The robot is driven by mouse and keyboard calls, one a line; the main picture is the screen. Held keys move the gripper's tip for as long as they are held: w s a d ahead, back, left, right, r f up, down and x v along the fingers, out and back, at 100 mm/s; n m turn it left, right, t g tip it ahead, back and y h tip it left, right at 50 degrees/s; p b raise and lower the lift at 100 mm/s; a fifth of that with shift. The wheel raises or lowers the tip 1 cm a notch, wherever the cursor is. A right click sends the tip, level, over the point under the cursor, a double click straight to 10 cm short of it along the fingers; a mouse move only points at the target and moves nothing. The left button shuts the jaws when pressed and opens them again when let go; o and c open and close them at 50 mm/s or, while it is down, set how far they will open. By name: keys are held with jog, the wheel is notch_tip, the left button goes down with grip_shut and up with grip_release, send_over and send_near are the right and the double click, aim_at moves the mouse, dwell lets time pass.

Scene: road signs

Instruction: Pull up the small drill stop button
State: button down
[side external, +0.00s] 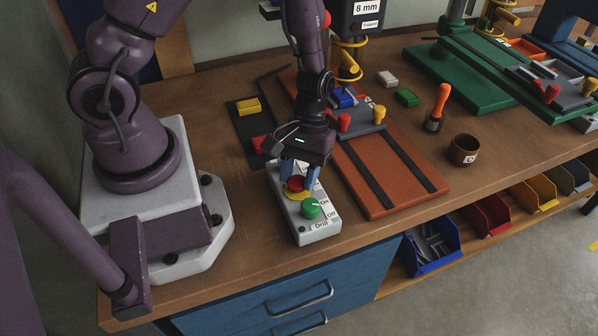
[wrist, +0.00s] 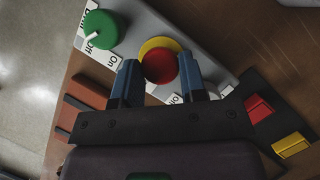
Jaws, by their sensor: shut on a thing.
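The drill control box (side external: 310,229) is a light grey box on the wooden bench, with a label reading Drill and On/Off marks. Its red stop button (side external: 296,184) sits on a yellow ring, beside a green knob (side external: 311,207). My gripper (side external: 299,177) points down over the box with its blue fingers on both sides of the red button. In the wrist view the red button (wrist: 160,66) lies between the fingertips, and the green knob (wrist: 103,30) is at upper left. The gripper is shut on the red button. Whether the button is raised cannot be told.
A brown drill base (side external: 385,170) with a vise stands right of the box. A dark tray with yellow (side external: 248,106) and red blocks lies behind. An orange-handled tool (side external: 439,105) and a brown cup (side external: 464,150) stand farther right. Bench front is clear.

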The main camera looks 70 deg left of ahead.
jog(key=shift+r, duration=0.55)
jog(key=c, duration=0.7)
grip_release()
jog(key=shift+o, duration=0.2)
jog(key=v, duration=0.7)
jog(key=shift+r, duration=0.25)
jog(key=s+r+m+t+y, duration=0.1)
jog(key=s+r+m+t, duration=0.2)
jog(key=r, duration=0.7)
jog(key=s+a+r+m+t+y, duration=0.1)
jog(key=s+r+m+t, duration=0.3)
jog(key=r, duration=0.7)
jog(key=shift+r+m+t+y, duration=0.3)
jog(key=shift+m+t+y, duration=0.3)
jog(key=shift+m+t, duration=0.35)
